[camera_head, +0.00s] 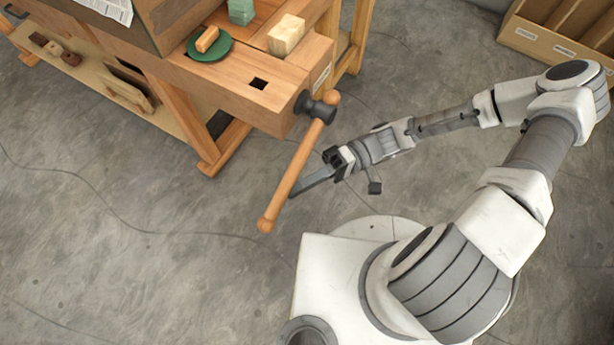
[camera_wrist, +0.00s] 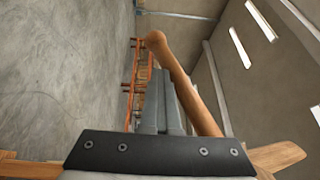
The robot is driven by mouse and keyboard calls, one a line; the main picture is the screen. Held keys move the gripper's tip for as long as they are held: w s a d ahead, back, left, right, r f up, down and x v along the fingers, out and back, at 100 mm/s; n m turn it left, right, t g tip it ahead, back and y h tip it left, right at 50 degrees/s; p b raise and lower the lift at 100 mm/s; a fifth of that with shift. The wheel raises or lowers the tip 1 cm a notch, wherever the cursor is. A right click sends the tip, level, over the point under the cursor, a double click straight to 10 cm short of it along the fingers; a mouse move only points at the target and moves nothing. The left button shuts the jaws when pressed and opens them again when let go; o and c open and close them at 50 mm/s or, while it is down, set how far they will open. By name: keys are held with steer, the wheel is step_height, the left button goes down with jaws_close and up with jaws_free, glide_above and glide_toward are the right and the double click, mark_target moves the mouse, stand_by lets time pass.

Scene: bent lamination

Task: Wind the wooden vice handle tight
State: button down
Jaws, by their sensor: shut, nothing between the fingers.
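The wooden vice handle (camera_head: 292,175) is a long bar with round knobs at its ends. It passes through the dark metal screw head (camera_head: 316,107) on the end of the workbench vice and slants down to the left in the head view. My gripper (camera_head: 300,188) is shut and empty, its fingertips beside the lower half of the handle. In the wrist view the handle (camera_wrist: 188,88) runs up and left just to the right of my shut fingers (camera_wrist: 162,100). Whether the fingers touch the handle I cannot tell.
The workbench (camera_head: 215,92) carries a green dish (camera_head: 222,50) with a small wooden block, a pale block (camera_head: 286,35) and a green block (camera_head: 241,10). A divided wooden box (camera_head: 560,45) stands at the upper right. The floor left of the handle is clear.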

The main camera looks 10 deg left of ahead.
step_height(320, 180, up, 14)
steer(key=s+m+g+y+p, duration=0.2)
steer(key=m+y+p, duration=0.3)
steer(key=y, duration=0.1)
steer(key=shift+a+y+p, duration=0.35)
steer(key=shift+a+y, duration=0.05)
steer(key=shift+a, duration=0.05)
steer(key=shift+s, duration=0.1)
steer(key=shift+f, duration=0.1)
steer(key=b+v, duration=0.2)
steer(key=v, duration=1.5)
steer(key=shift+d+f, duration=0.1)
steer(key=shift+d, duration=0.05)
